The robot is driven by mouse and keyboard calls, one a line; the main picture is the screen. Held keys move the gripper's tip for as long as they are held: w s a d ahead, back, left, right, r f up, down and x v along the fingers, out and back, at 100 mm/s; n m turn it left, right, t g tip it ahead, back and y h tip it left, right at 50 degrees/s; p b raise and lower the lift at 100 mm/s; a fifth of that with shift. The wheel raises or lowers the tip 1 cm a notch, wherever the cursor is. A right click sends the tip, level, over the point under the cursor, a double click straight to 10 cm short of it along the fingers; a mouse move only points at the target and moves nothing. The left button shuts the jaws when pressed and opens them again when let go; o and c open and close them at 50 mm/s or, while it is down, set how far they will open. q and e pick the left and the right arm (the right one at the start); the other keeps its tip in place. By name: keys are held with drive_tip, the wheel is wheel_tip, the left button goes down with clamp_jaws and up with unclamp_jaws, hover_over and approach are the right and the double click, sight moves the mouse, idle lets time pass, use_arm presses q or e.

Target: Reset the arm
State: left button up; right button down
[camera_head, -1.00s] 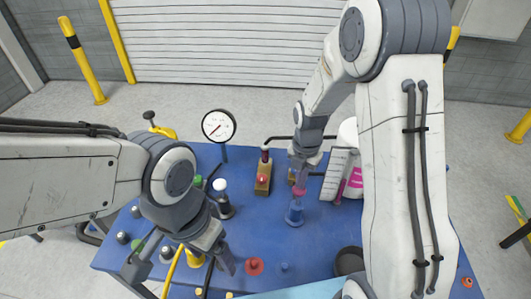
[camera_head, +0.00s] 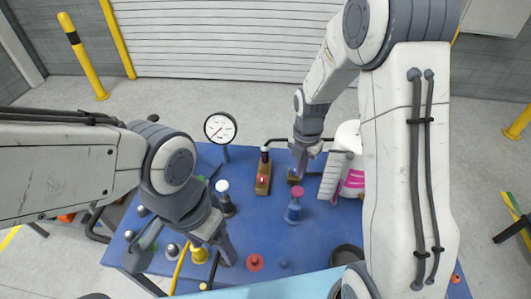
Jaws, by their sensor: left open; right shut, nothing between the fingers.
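My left arm reaches in from the left over the blue table (camera_head: 325,235). My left gripper (camera_head: 186,248) hangs open over the table's left front part, its fingers spread wide. Nothing shows held in it, and the gripper hides some fittings below. My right arm comes down from the upper right and folds back over the table. My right gripper (camera_head: 299,166) is shut and empty. In the picture it sits above a blue bottle with a pink cap (camera_head: 294,208) and appears clear of it.
A round gauge (camera_head: 220,128) stands at the back left. A wooden block with a dark-topped piece (camera_head: 263,178) and a white-capped dark bottle (camera_head: 225,200) stand between the grippers. A white and pink container (camera_head: 352,175) is close right of the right gripper. A red knob (camera_head: 255,262) sits in front.

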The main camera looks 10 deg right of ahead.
idle(0.3)
use_arm(q)
wheel_tip(320, 180, down, 13)
drive_tip(key=b, duration=1.2)
drive_tip(key=shift+r, duration=0.2)
use_arm(e)
drive_tip(key=s+a+m, duration=0.7)
drive_tip(key=s+m, duration=0.2)
drive_tip(key=s, duration=0.3)
drive_tip(key=s+a+m+y, duration=0.1)
drive_tip(key=s+a+m, duration=0.6)
drive_tip(key=s+m, duration=0.3)
drive_tip(key=shift+s+f+m, duration=0.15)
drive_tip(key=shift+s+m, duration=0.15)
drive_tip(key=shift+s, duration=0.55)
use_arm(q)
drive_tip(key=shift+d, duration=0.1)
